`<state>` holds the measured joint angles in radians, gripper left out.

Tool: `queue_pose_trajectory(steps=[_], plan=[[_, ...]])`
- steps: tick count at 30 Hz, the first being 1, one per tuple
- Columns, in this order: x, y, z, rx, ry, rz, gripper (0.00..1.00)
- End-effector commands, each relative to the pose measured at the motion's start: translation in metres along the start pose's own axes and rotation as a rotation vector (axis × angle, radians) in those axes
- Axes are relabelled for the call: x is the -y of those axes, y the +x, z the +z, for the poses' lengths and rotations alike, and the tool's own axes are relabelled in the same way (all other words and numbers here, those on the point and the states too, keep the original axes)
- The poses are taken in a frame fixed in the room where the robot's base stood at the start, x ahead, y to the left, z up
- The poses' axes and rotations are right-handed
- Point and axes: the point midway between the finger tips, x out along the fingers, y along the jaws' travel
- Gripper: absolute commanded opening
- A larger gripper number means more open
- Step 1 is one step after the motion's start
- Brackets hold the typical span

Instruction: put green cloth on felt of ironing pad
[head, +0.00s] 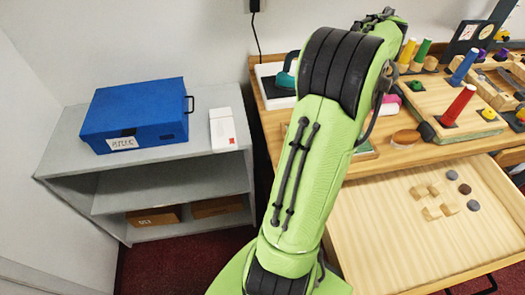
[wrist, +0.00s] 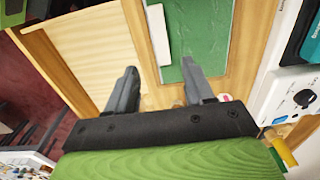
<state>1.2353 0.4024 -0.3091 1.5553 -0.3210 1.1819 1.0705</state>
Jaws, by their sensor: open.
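A flat green sheet (wrist: 203,32), which looks like the green cloth or a green mat, lies on the wooden counter ahead of my gripper in the wrist view. I cannot tell its edges fully. My gripper (wrist: 160,88) is open, its two fingers apart with nothing between them. The white ironing pad (wrist: 272,98) with a dial is at the right of the wrist view. In the head view the ironing pad (head: 263,74) lies at the counter's back left, with dark felt and a teal iron (head: 288,70) on it. My arm hides my gripper there.
An open drawer (head: 390,235) holds several small blocks and discs. Peg boards with coloured pegs (head: 459,105) stand at the counter's right. A round wooden piece (head: 405,138) lies near the front edge. A grey shelf (head: 70,145) with a blue box (head: 137,112) stands left.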

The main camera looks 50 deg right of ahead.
Motion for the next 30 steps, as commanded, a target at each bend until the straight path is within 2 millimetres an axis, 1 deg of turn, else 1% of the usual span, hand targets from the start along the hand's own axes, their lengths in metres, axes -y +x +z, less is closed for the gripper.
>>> queue_pose_trajectory(steps=[2,4,5,6,8,9,10,11,12,14,15,17,18,21,24,27,30], plan=[[0.001,-0.001,0.003,0.0,-0.009,-0.003,0.53],[0.007,-0.007,0.02,-0.001,-0.072,-0.021,0.53],[0.01,-0.013,0.034,-0.002,-0.124,-0.035,0.53],[0.015,-0.021,0.06,-0.004,-0.217,-0.061,0.53],[0.018,-0.037,0.109,-0.009,-0.4,-0.108,0.53],[0.015,-0.046,0.144,-0.013,-0.54,-0.142,0.53],[0.01,-0.053,0.17,-0.018,-0.647,-0.167,0.53],[0.004,-0.058,0.195,-0.022,-0.754,-0.191,0.53],[-0.009,-0.064,0.225,-0.031,-0.896,-0.223,0.53],[-0.032,-0.07,0.266,-0.048,-1.109,-0.271,0.53],[-0.05,-0.073,0.289,-0.062,-1.251,-0.305,0.53],[-0.081,-0.074,0.318,-0.087,-1.463,-0.355,0.53],[-0.102,-0.073,0.332,-0.107,-1.604,-0.388,0.53],[-0.15,-0.065,0.353,-0.166,-1.913,-0.47,0.53],[-0.18,-0.056,0.359,-0.218,-2.124,-0.529,0.53],[-0.193,-0.051,0.36,-0.249,-2.225,-0.56,0.53],[-0.195,-0.049,0.36,-0.255,-2.245,-0.563,0.53]])
